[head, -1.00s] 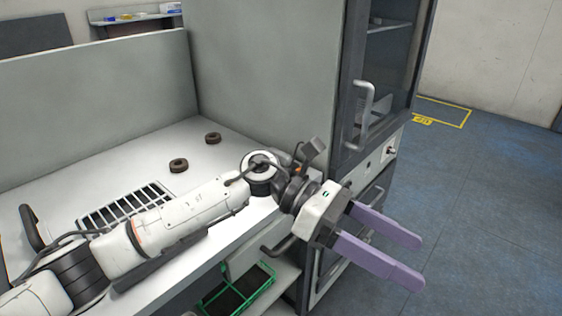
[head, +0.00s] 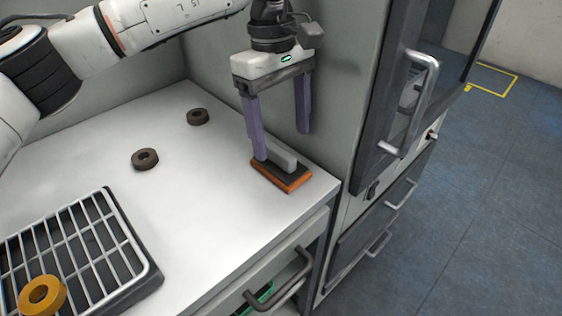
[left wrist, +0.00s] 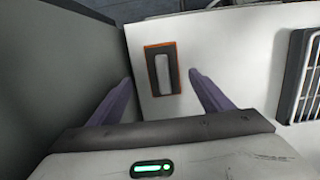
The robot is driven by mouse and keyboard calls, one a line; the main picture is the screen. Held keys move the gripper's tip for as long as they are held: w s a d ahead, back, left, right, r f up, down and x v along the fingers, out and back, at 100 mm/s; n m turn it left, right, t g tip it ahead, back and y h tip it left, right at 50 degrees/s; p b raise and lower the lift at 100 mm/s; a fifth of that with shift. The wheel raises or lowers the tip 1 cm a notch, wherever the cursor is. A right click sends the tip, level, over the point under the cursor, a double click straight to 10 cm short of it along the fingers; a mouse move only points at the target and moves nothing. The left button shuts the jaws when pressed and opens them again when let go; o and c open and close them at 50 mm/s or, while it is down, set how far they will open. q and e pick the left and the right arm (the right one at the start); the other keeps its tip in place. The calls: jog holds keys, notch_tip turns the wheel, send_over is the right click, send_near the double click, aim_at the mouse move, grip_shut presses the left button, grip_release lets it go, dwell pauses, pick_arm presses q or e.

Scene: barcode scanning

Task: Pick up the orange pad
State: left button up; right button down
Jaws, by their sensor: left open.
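The orange pad (head: 283,175) lies flat on the white worktop near its right corner. It has an orange edge, a dark top and a raised grey handle. My left gripper (head: 282,146) points down above the pad with its purple fingers apart and nothing between them. In the head view one fingertip overlaps the pad's left part; I cannot tell if it touches. In the left wrist view the pad (left wrist: 163,70) shows between and beyond the fingertips of my left gripper (left wrist: 161,88). My right gripper is out of view.
Two dark rings (head: 145,159) (head: 198,117) lie on the worktop (head: 210,200). A yellow ring (head: 42,296) sits on a grid tray (head: 78,255) at the lower left. A grey cabinet wall (head: 340,110) stands close behind the gripper. The worktop's middle is clear.

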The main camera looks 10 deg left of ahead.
aim_at(279, 151)
pick_arm(q)
jog(key=f, duration=0.4)
jog(key=shift+s+a+f, duration=0.1)
jog(key=shift+s+f, duration=0.15)
jog(key=shift+s, duration=0.1)
jog(key=shift+f, duration=0.55)
jog(key=c, duration=1.2)
jog(key=shift+o, duration=0.2)
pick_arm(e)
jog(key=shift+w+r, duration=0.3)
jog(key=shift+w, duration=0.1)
pick_arm(q)
jog(key=shift+r, duration=0.1)
